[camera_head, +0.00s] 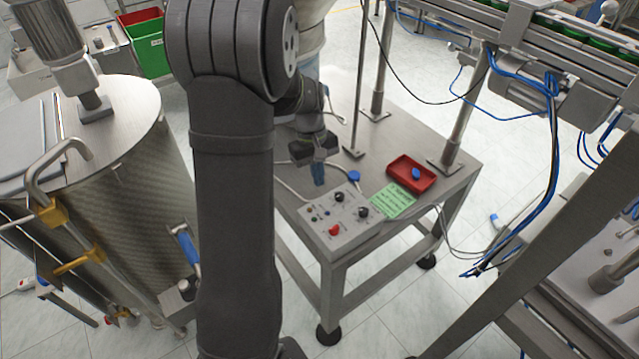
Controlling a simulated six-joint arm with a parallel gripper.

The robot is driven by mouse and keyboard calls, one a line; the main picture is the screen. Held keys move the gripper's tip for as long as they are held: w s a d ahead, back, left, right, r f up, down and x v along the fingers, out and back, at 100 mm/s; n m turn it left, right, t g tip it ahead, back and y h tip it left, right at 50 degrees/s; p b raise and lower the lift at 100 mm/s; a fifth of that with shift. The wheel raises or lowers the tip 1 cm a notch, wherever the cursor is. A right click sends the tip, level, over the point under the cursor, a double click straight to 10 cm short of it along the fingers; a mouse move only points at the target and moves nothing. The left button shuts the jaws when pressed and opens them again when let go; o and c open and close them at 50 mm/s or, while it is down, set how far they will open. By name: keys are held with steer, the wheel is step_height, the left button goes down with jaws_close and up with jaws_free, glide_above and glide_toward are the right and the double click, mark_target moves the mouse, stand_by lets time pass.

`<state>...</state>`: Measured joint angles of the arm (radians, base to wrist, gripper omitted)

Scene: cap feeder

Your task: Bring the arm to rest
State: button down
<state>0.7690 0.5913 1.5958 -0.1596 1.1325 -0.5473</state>
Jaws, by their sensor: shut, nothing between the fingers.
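My gripper (318,181) hangs over the metal table (312,262), just behind the control box, with its fingers pointing down. It is shut and nothing shows between the fingers. My dark arm stands upright in the foreground and hides part of the table and the area behind it. I cannot tell how high the fingertips are above the table.
A grey control box (318,234) with knobs and a red button stands at the table's front edge. Beside it lie a green card (393,201) and a red tray (402,163) holding a blue cap (416,173). Another blue piece (353,176) is behind the box. A steel tank (130,210) stands left.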

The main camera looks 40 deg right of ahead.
steer(key=shift+f, duration=0.1)
stand_by(0.5)
steer(key=x, duration=0.8)
steer(key=shift+s, duration=0.15)
steer(key=shift+a+f, duration=0.2)
steer(key=shift+f, duration=0.2)
steer(key=shift+a+r+n, duration=0.1)
steer(key=shift+a+n, duration=0.25)
steer(key=shift+n, duration=0.55)
steer(key=a+n, duration=0.1)
steer(key=n, duration=0.1)
steer(key=n+h, duration=0.1)
steer(key=n, duration=0.1)
steer(key=a+n, duration=0.1)
steer(key=shift+a+n+h, duration=0.3)
steer(key=shift+n, duration=0.1)
steer(key=v, duration=0.6)
